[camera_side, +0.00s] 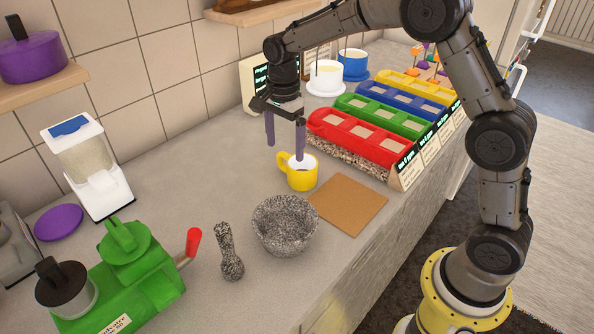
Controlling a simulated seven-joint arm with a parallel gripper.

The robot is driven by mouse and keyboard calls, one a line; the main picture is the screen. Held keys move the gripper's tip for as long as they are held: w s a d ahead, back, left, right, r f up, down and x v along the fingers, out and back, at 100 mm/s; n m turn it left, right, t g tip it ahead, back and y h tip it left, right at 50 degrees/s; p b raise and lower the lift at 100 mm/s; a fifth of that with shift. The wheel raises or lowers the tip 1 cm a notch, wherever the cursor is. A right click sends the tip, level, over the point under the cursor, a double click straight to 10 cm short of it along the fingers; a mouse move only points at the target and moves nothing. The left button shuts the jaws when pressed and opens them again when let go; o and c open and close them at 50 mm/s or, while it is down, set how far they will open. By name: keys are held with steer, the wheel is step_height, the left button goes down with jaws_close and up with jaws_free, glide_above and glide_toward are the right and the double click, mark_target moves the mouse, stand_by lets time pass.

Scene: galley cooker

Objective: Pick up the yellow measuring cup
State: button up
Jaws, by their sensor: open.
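The yellow measuring cup (298,176) stands upright on the grey counter near the middle of the view. It has a white inside, and its handle points to the left. My gripper (285,140) is open and empty, pointing down just above and behind the cup. Its right finger hangs close over the cup's rim, and its left finger is off to the left of the cup. I cannot tell whether the right finger touches the cup.
A speckled stone mortar (285,228) stands in front of the cup, with a pestle (228,252) to its left. A brown board (347,204) lies to the right. A red bin (356,139) and other coloured bins stand behind. The counter (190,190) left of the cup is clear.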

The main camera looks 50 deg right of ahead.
mark_target(284, 154)
steer(key=shift+w+a+f, duration=0.1)
steer(key=shift+f, duration=2.55)
jaws_close()
